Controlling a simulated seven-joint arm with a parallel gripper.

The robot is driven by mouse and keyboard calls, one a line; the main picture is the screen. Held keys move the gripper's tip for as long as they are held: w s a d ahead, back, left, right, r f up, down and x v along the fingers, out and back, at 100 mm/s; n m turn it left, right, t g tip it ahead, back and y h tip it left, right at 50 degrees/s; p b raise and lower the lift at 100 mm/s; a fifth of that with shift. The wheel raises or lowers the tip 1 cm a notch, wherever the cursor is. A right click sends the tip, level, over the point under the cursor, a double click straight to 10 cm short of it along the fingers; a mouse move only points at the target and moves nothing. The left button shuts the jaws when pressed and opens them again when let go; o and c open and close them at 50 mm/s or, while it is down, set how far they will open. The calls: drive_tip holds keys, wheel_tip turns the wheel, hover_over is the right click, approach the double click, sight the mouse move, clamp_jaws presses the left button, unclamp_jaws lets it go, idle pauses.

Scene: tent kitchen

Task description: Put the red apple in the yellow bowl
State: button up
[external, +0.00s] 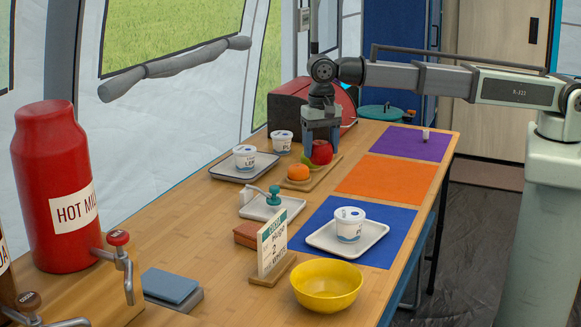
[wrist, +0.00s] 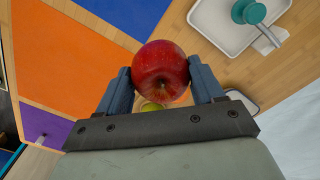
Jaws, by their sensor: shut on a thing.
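The red apple (external: 322,152) is between the fingers of my gripper (external: 322,140), above the wooden board at the back of the table. In the wrist view the apple (wrist: 160,72) sits between the two blue-grey fingers of my gripper (wrist: 162,88), which are shut on it. The yellow bowl (external: 327,287) stands empty at the front of the table, far from my gripper. The bowl is not in the wrist view.
A wooden board (external: 312,183) holds an orange (external: 298,172) and a green fruit. A sign (external: 272,245) stands just left of the bowl. A tray (external: 320,238) with a white cup (external: 348,223) lies behind the bowl. The orange mat (external: 387,178) is clear.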

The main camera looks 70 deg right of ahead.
sight(324, 271)
drive_tip(key=s+a+n, duration=0.2)
drive_tip(key=s+a, duration=0.5)
drive_tip(key=a, duration=0.5)
drive_tip(key=s+a+n, duration=0.2)
drive_tip(key=s+a, duration=0.4)
drive_tip(key=a, duration=0.6)
drive_tip(key=s+a+n, duration=0.2)
drive_tip(key=s+a, duration=0.5)
drive_tip(key=a, duration=0.6)
drive_tip(key=w+a+n, duration=0.2)
drive_tip(key=a+n, duration=0.2)
drive_tip(key=a, duration=0.3)
drive_tip(key=shift+f+n, duration=0.9)
drive_tip(key=shift+f, duration=1.55)
drive_tip(key=shift+f+n, duration=0.9)
drive_tip(key=shift+f, duration=1.5)
drive_tip(key=shift+f, duration=0.15)
drive_tip(key=o, duration=0.8)
wheel_tip(324, 271, up, 12)
drive_tip(key=shift+r, duration=0.15)
